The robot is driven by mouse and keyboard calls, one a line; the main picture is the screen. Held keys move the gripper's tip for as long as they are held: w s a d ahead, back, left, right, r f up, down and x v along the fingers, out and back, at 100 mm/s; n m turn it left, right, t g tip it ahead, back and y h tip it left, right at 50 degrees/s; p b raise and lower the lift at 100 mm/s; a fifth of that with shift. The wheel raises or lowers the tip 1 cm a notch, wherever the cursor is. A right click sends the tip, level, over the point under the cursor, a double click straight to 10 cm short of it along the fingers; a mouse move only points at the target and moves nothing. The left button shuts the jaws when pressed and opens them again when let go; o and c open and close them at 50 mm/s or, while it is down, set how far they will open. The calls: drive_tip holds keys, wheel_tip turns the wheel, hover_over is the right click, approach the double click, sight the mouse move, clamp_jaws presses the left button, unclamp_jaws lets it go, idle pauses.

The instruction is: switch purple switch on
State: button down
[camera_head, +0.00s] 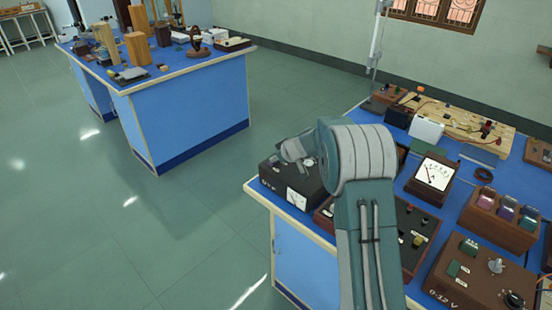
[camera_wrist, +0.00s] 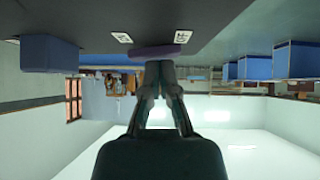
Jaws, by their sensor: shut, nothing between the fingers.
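A purple switch (camera_wrist: 160,51) shows at the top centre of the wrist view, on a dark grey surface between two small white labels. My arm hides the fingertips and the purple switch there.
The blue bench top (camera_head: 408,172) is crowded. A wooden box with several coloured units (camera_head: 500,215), a white-faced meter (camera_head: 435,175) and a brown box marked 0-12 V (camera_head: 480,275) stand to the right. Another bench (camera_head: 190,110) stands at the back left, with open floor between.

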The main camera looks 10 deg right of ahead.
drive_tip(key=r, duration=0.4)
drive_tip(key=shift+s+a+r, duration=0.15)
drive_tip(key=shift+s+r, duration=0.15)
drive_tip(key=v, duration=0.9)
drive_tip(key=shift+s, duration=0.25)
drive_tip(key=shift+f, duration=0.1)
